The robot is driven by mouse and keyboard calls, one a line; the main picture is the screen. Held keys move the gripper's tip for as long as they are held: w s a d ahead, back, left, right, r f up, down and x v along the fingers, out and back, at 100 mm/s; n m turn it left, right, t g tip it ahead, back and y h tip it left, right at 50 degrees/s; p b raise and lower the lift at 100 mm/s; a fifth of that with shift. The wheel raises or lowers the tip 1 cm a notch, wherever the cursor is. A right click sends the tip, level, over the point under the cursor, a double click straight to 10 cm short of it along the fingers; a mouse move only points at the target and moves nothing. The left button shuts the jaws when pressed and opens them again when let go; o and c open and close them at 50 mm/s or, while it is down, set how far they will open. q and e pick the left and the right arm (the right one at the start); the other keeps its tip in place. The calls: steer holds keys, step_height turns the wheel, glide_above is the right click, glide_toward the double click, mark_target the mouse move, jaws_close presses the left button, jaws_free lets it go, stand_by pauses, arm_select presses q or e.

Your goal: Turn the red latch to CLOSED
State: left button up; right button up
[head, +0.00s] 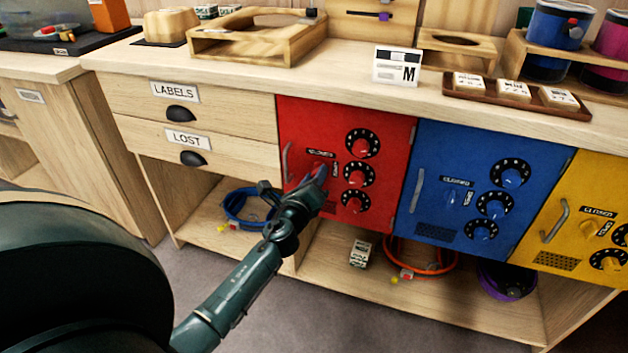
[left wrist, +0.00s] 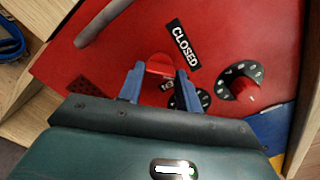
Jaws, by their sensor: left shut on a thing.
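The red locker door (head: 293,125) is shut in the head view, in the cabinet below the worktop. Its red latch (left wrist: 160,66) sits between the two blue fingers of my left gripper (left wrist: 158,82) in the left wrist view. The left gripper (head: 321,176) is shut on the latch. A CLOSED label (left wrist: 184,45) is beside the latch, on its upper right. A second small label (head: 335,170) is right of the latch; the fingers partly cover it in the wrist view. Which label the latch points to is hard to tell. My right gripper is not in view.
A door handle (head: 288,163) is left of the latch, and several black-ringed dials (head: 361,143) are to its right. A blue locker (head: 430,155) and a yellow locker (head: 580,190) stand farther right.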

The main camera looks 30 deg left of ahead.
arm_select(q)
steer(key=shift+n, duration=4.6)
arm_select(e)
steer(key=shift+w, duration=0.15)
arm_select(q)
steer(key=o, duration=1)
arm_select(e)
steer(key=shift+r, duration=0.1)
arm_select(q)
steer(key=shift+s, duration=0.1)
